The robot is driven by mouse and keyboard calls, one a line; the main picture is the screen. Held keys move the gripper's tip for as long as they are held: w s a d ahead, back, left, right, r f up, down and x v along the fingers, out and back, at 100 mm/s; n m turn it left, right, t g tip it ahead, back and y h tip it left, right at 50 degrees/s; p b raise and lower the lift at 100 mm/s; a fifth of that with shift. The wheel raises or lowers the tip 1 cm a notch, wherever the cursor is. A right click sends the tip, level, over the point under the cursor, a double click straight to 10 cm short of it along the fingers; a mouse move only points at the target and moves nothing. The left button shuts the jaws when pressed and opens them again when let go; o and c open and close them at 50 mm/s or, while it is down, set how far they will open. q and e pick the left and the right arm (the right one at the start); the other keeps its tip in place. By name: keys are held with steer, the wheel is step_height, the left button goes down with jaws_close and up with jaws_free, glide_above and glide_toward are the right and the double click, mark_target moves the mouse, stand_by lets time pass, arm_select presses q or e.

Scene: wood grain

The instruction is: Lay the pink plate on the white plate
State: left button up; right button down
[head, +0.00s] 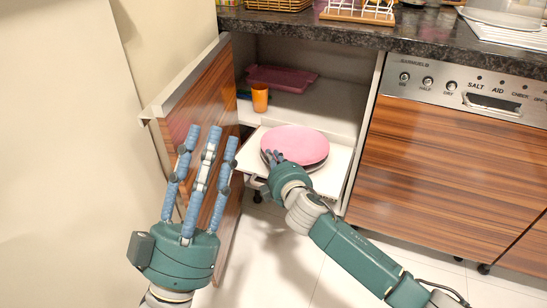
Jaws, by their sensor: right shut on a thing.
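The pink plate (298,143) is a round disc over the white pull-out shelf in the open lower cabinet. A darker rim shows just beneath its front edge; I cannot tell whether that is the white plate or the pink plate's own side. No white plate shows clearly. My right gripper (273,158) is at the pink plate's front left edge, its fingers shut on it. I cannot tell whether the plate is lifted or resting. My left gripper (209,140) is open and empty, fingers pointing up, in front of the open cabinet door.
The white shelf (256,155) has bare room left of the plate. An orange cup (260,99) and a dark red tray (281,79) stand further back inside. The open wooden door (205,105) bounds the left, the dishwasher (450,150) the right. The dark countertop (345,35) overhangs.

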arm_select(q)
steer(key=shift+s+r, duration=0.25)
steer(key=shift+s, duration=0.05)
steer(key=shift+s+r+t, duration=0.15)
steer(key=shift+s+t, duration=0.05)
steer(key=shift+t, duration=0.1)
arm_select(e)
steer(key=shift+f, duration=0.1)
arm_select(q)
steer(key=shift+s+a+r+t, duration=0.1)
steer(key=shift+s+r+t, duration=0.15)
steer(key=shift+s+t, duration=0.1)
arm_select(e)
steer(key=shift+f, duration=0.15)
arm_select(q)
steer(key=shift+s+r+b, duration=0.15)
steer(key=shift+s+b, duration=0.05)
steer(key=shift+b, duration=0.1)
arm_select(e)
steer(key=shift+f, duration=0.1)
